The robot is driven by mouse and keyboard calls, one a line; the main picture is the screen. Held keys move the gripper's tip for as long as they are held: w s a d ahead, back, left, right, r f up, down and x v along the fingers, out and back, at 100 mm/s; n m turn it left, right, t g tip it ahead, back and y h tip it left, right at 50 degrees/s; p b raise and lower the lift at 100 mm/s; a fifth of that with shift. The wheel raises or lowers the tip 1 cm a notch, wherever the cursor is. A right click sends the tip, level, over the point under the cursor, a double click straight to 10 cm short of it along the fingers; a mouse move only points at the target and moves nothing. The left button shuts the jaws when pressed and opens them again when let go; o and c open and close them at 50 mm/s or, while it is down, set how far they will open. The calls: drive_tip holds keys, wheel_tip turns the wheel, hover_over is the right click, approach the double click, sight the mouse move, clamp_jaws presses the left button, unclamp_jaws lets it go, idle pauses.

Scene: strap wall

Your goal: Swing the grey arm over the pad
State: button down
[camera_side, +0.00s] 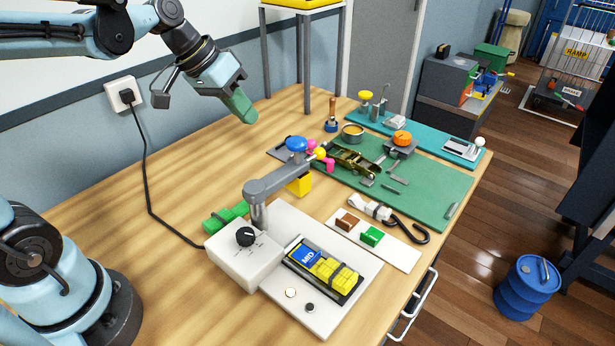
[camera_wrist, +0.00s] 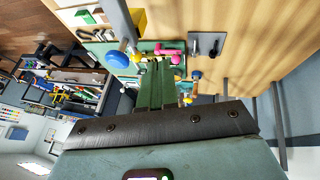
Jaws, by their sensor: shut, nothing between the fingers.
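The grey arm (camera_side: 275,181) sits on a post at the back of a white base plate (camera_side: 350,298). It points away to the upper right, with a blue knob (camera_side: 297,144) on its far end and a yellow block (camera_side: 299,185) below that end. A dark pad (camera_side: 303,269) on the plate carries a blue block marked MID and yellow blocks; the arm is not over it. My gripper (camera_side: 243,108) is shut and empty, raised above the table, up and left of the knob and apart from it. The blue knob also shows in the wrist view (camera_wrist: 117,59), left of my fingertips (camera_wrist: 157,66).
A white box with a black dial (camera_side: 245,236) stands beside the post. Green blocks (camera_side: 226,216) lie left of it. A green mat (camera_side: 430,192) with a ratchet strap (camera_side: 352,160) and small parts lies behind. The table's left part is clear except for a black cable (camera_side: 148,190).

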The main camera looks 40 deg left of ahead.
drive_tip(key=w+a+h, duration=0.2)
drive_tip(key=w, duration=0.2)
drive_tip(key=w+d+f, duration=0.1)
drive_tip(key=d+f, duration=0.1)
drive_tip(key=w+d+f, duration=0.2)
drive_tip(key=d+f, duration=0.1)
drive_tip(key=w+d+f, duration=0.1)
drive_tip(key=d+f, duration=0.2)
drive_tip(key=shift+w+f, duration=0.1)
drive_tip(key=shift+w, duration=0.25)
idle(0.4)
